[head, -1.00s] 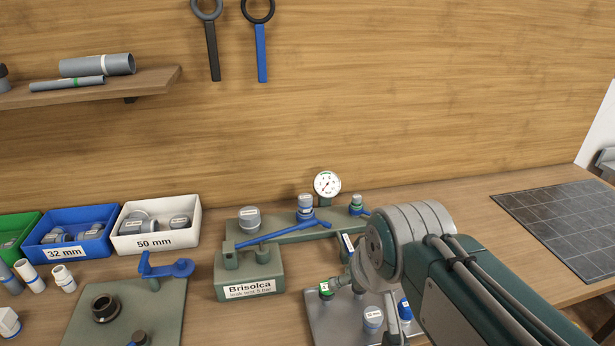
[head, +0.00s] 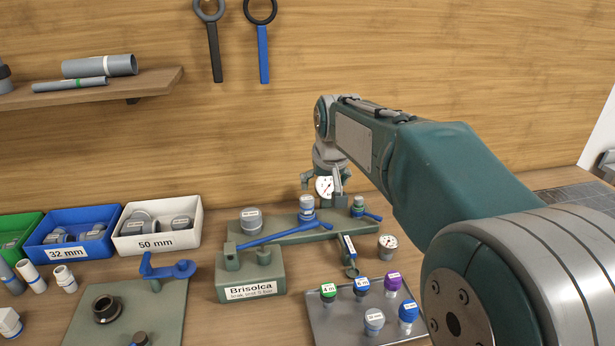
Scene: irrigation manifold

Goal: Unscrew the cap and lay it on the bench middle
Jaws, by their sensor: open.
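Several capped fittings stand upright on the green manifold plate (head: 282,231): a wide grey cap (head: 251,221) at left, a grey cap with a blue collar (head: 307,208) in the middle, and a small grey cap (head: 358,204) with a blue lever at right. I cannot tell which one the task means. My gripper (head: 323,191) is open, pointing down over the back of the manifold, near the middle cap and apart from it. A round dial gauge (head: 325,186) shows between its fingers. No held object shows.
A metal tray (head: 335,325) with several coloured-top caps lies front right. A loose gauge (head: 387,246) stands behind it. Bins line the left, including a white one (head: 158,240). Bench right of the tray is partly hidden by my arm.

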